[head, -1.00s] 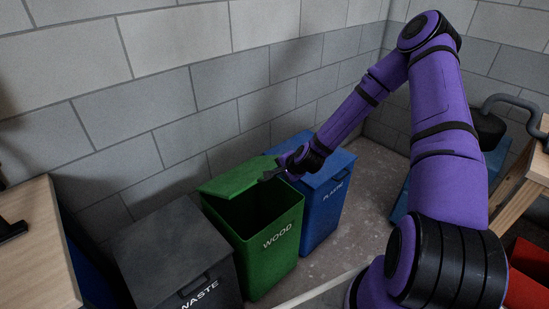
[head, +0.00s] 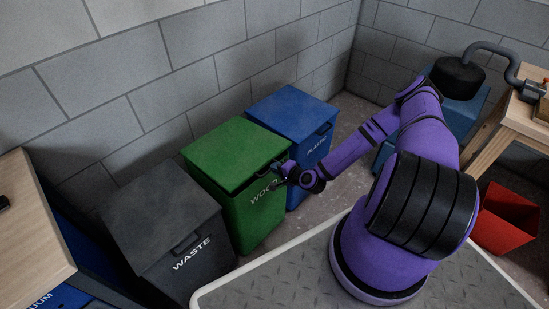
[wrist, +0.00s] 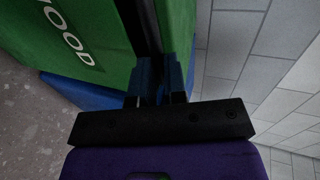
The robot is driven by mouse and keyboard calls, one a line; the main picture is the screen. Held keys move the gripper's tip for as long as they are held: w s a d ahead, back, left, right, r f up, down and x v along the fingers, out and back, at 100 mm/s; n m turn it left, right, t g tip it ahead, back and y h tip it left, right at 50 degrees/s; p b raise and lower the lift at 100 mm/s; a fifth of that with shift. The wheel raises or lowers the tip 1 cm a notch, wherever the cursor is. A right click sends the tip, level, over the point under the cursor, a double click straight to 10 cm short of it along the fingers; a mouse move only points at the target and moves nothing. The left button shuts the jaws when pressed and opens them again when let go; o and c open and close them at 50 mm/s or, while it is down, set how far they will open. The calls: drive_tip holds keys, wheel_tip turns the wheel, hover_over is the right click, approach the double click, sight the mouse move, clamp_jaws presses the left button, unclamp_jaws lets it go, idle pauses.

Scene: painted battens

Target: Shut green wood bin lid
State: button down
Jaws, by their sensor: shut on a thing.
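The green wood bin (head: 248,211) stands between the waste bin and the plastic bin, its label partly hidden behind my gripper. Its green lid (head: 235,152) lies low over the opening, nearly flat, with a dark gap along the front edge. My gripper (head: 279,169) is at the lid's front right edge, shut on the lid. In the wrist view the fingers (wrist: 159,80) meet the green lid (wrist: 178,35) beside a dark gap between lid and bin body (wrist: 85,40).
The dark grey waste bin (head: 165,225) is on the left and the blue plastic bin (head: 297,113) on the right, both lidded. A wooden bench (head: 35,225) is at far left. A red bin (head: 505,218) stands at right. The block wall (head: 165,75) is close behind the bins.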

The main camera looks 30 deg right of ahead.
wheel_tip(320, 180, down, 8)
drive_tip(key=t, duration=0.1)
drive_tip(key=shift+s+d+t+y, duration=0.15)
drive_tip(key=shift+s+t+y, duration=0.15)
idle(0.3)
drive_tip(key=c, duration=1.1)
unclamp_jaws()
drive_tip(key=shift+c, duration=0.2)
drive_tip(key=v, duration=1)
drive_tip(key=shift+s+d+r, duration=0.1)
drive_tip(key=shift+s+r, duration=0.1)
